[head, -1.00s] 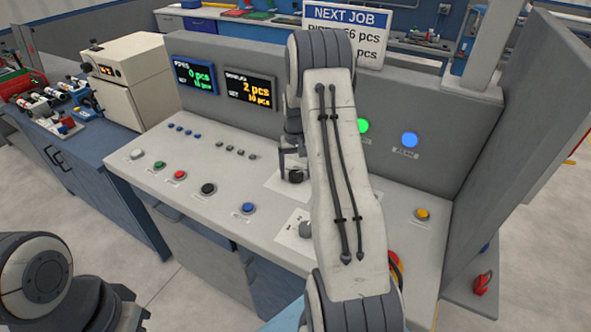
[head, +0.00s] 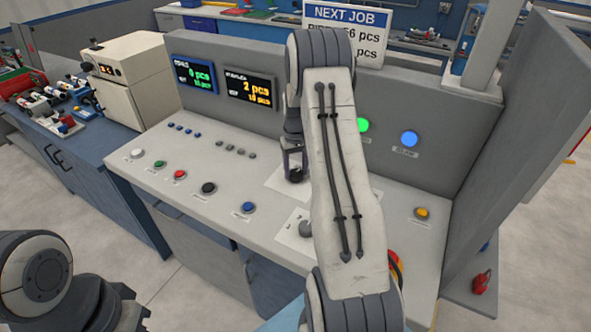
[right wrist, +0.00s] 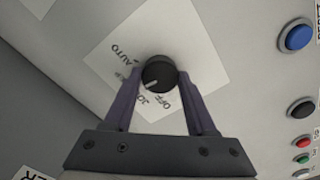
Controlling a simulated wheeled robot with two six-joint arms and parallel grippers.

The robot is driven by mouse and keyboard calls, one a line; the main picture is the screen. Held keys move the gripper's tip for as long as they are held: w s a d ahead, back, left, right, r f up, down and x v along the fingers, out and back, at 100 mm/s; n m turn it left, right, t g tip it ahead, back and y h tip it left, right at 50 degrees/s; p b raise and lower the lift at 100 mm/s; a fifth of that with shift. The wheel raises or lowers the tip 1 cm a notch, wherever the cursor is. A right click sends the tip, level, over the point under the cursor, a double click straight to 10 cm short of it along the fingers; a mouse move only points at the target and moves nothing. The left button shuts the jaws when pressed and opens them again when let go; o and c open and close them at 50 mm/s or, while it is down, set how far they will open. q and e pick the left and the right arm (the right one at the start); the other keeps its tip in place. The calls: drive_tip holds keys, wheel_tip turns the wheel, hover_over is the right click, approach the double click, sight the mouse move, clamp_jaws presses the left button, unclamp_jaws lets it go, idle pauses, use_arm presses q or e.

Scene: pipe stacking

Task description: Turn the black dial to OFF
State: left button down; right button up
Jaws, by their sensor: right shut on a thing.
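The black dial (right wrist: 160,73) sits on a white label plate (right wrist: 205,62) with the words AUTO, JOG and OFF around it. Its pale pointer mark faces the lower left in the right wrist view, towards the JOG side rather than straight at OFF. My right gripper (right wrist: 160,82) is shut on the dial, one finger on either side. In the head view the right gripper (head: 294,168) is down at the dial (head: 295,176), partly hidden by my arm. My left arm shows at the lower left, but its gripper is not clearly seen.
A second knob (head: 306,229) stands nearer the front, partly behind my arm. A blue button (head: 248,208) and a black button (head: 208,188) lie to the left. The upright screen panel (head: 215,65) rises behind the console. A yellow button (head: 422,213) is at the right.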

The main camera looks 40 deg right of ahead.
sight(295, 173)
drive_tip(key=n, duration=1.3)
drive_tip(key=shift+p, duration=0.35)
drive_tip(key=shift+n, duration=0.4)
drive_tip(key=o, duration=1.4)
wheel_tip(295, 173, up, 11)
drive_tip(key=shift+f+b, duration=0.2)
drive_tip(key=shift+b, duration=0.65)
